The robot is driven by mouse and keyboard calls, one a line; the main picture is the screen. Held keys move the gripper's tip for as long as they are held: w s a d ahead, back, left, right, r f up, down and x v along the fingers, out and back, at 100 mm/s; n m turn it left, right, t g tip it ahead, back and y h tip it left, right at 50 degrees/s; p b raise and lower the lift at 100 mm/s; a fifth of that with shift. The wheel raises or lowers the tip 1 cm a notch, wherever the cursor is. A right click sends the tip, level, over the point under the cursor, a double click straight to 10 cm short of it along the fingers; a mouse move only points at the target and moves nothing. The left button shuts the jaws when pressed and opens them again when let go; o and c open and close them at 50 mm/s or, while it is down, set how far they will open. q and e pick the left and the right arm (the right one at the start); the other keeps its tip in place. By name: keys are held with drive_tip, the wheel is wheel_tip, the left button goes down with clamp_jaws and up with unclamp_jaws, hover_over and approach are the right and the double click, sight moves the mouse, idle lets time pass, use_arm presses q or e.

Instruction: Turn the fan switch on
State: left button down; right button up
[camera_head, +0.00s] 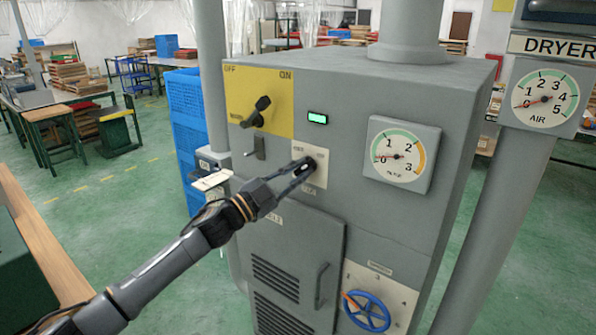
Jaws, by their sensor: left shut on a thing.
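A grey machine cabinet (340,215) stands in the middle of the head view. On its front is a yellow plate (278,92) marked OFF and ON, with a black rotary switch (256,112) whose handle slants up to the right. Lower right of it is a small cream plate (300,152) with a dark knob, partly covered by my left gripper (306,166). My left gripper is shut on that knob (311,163), as far as the view shows. The plate's lettering is too small to read surely. My right gripper is not in view.
A green-lit display (317,118) and a round gauge (402,155) sit on the cabinet front. A small lever (256,149) is left of my gripper. A blue handwheel (367,311) and a vented door (290,270) are below. Blue crates (186,110) stand behind left.

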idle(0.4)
use_arm(q)
drive_tip(key=c, duration=1.3)
unclamp_jaws()
drive_tip(key=shift+a, duration=0.1)
drive_tip(key=v, duration=1.1)
drive_tip(key=shift+s+a, duration=0.25)
drive_tip(key=shift+a, duration=0.05)
drive_tip(key=shift+f, duration=0.1)
